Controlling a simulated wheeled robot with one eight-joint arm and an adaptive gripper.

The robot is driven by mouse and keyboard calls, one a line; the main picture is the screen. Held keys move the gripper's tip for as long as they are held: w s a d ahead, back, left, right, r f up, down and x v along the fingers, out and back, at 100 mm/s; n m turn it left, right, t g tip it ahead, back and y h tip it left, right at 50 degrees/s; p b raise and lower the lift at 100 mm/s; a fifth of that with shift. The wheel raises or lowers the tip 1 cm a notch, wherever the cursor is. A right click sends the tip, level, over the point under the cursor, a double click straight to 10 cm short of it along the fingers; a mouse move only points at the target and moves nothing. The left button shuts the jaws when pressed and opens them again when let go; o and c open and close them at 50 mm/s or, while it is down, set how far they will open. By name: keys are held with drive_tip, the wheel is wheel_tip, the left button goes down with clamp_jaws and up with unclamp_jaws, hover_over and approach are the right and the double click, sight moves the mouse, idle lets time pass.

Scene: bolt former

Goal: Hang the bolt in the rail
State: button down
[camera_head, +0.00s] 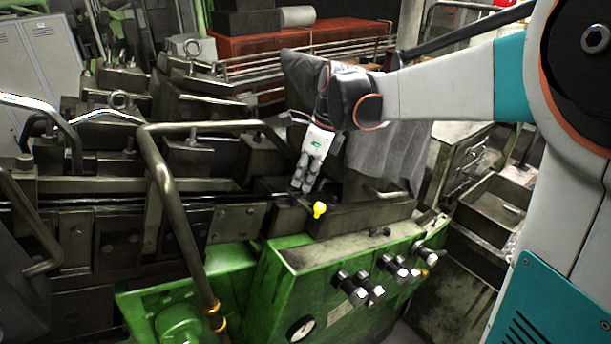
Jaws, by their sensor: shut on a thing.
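The rail (215,199) is a long dark bar pair with a narrow slot, running from the left toward my gripper. The bolt is near the rail's right end, over the front edge of the machine. I cannot tell whether it touches the rail.
A bent metal handrail (172,200) rises in front of the rail on the left. Dark blocks and clamps stand behind the rail. A grey cloth (390,160) hangs behind my gripper. A green control box (345,262) with several knobs lies below. A metal bin (492,203) is at right.

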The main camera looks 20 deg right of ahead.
drive_tip(key=shift+f+b, duration=0.85)
drive_tip(key=shift+f, duration=0.2)
idle(0.4)
drive_tip(key=c, duration=1.5)
unclamp_jaws()
drive_tip(key=o, duration=0.5)
drive_tip(key=shift+r+p, duration=2.05)
drive_tip(key=shift+r, duration=1.5)
